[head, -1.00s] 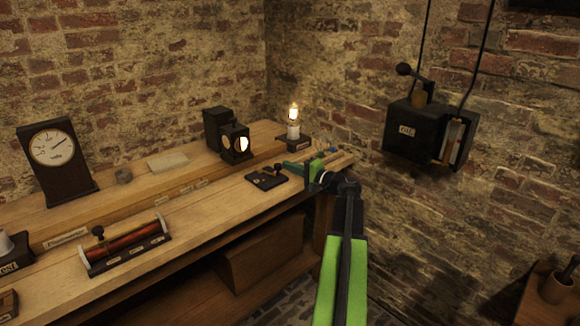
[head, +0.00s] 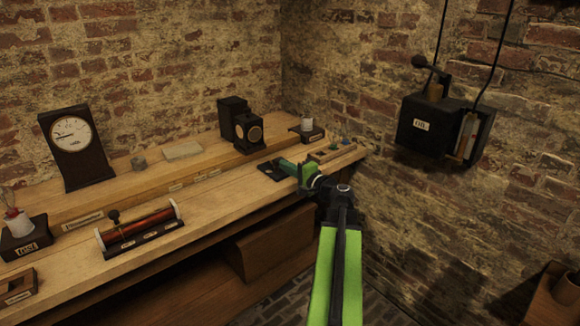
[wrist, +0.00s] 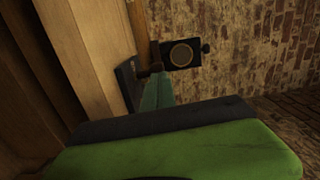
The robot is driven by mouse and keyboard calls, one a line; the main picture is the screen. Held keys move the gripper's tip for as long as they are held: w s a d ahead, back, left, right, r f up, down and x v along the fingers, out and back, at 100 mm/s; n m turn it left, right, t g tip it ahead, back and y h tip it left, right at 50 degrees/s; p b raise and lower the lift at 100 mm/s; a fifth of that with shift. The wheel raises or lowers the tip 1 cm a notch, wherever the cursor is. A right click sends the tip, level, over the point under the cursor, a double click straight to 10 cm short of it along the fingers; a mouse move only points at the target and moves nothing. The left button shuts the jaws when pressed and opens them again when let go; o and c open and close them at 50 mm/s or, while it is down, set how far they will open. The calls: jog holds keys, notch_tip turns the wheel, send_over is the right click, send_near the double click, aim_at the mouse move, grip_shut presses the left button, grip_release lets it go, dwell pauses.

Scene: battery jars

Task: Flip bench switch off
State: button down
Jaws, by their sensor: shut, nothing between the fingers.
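The bench switch (head: 268,172) is a small dark base lying on the bench near its right end. My gripper (head: 284,163) is shut and empty, with its teal fingertips at the switch, hiding part of it. In the wrist view the teal fingers (wrist: 158,92) point away from me, right beside the dark switch base (wrist: 127,86). A small dark part lies at the fingertips; contact cannot be told for sure. The lever's position is hidden in the head view. The lamp (head: 307,125) and the lantern (head: 248,131) are both unlit.
A dial clock-like meter (head: 76,148) stands at the bench's back left. A red coil on a dark base (head: 139,232) sits near the front edge. A black wall box with a lever (head: 437,125) hangs on the right wall. Small tools (head: 336,149) lie at the right end.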

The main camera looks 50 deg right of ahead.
jog(key=shift+w+a, duration=0.2)
jog(key=shift+a, duration=0.3)
